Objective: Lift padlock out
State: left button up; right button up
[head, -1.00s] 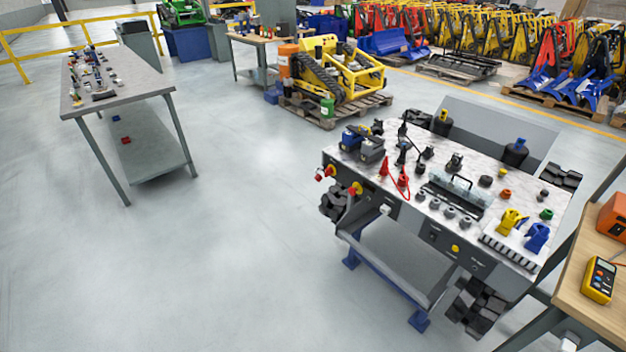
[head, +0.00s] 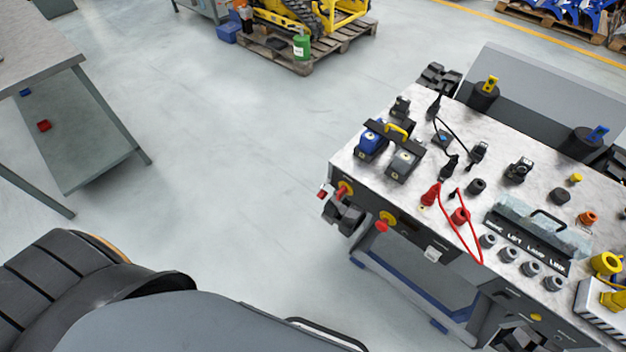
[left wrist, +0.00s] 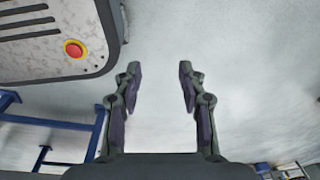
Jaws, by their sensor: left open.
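I cannot tell for certain which thing is the padlock. On the front of the workbench (head: 345,160) are two yellow-and-red fittings, a left one (head: 344,189) and a right one (head: 386,219); red pieces hang by them, too small to identify. A blue block (head: 371,143) and a grey block (head: 403,165) stand on the bench's left end near a yellow handle (head: 397,132). My left gripper (left wrist: 159,76) is open and empty in the left wrist view, over bare floor. Neither gripper shows in the head view.
A grey case (head: 540,228), round knobs (head: 508,254) and a red cable (head: 465,235) crowd the bench top. In the left wrist view, a panel with a red button (left wrist: 74,48) and a blue frame (left wrist: 95,130) lie left. Floor (head: 230,150) left of the bench is clear.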

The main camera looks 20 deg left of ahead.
pick_arm(q)
jog(key=w+a+r+t+b, duration=0.15)
jog(key=w+t+b, duration=0.4)
jog(key=w, duration=0.85)
jog(key=w+a+r+t+b, duration=0.1)
jog(key=w+a+t+b, duration=0.15)
jog(key=w+b, duration=0.9)
jog(key=m+t+h+b, duration=0.4)
jog(key=t+h+b, duration=0.3)
jog(key=t+b, duration=0.15)
send_near(320, 194)
jog(key=shift+g, duration=0.35)
jog(key=x, duration=0.2)
jog(key=r+p+x, duration=0.1)
jog(key=x, duration=0.2)
jog(key=shift+w, duration=0.2)
jog(key=x, duration=0.4)
jog(key=shift+w+d+f, duration=0.15)
jog(key=shift+w+f, duration=0.05)
jog(key=shift+w, duration=0.05)
jog(key=shift+w+d, duration=0.3)
jog(key=shift+w, duration=0.4)
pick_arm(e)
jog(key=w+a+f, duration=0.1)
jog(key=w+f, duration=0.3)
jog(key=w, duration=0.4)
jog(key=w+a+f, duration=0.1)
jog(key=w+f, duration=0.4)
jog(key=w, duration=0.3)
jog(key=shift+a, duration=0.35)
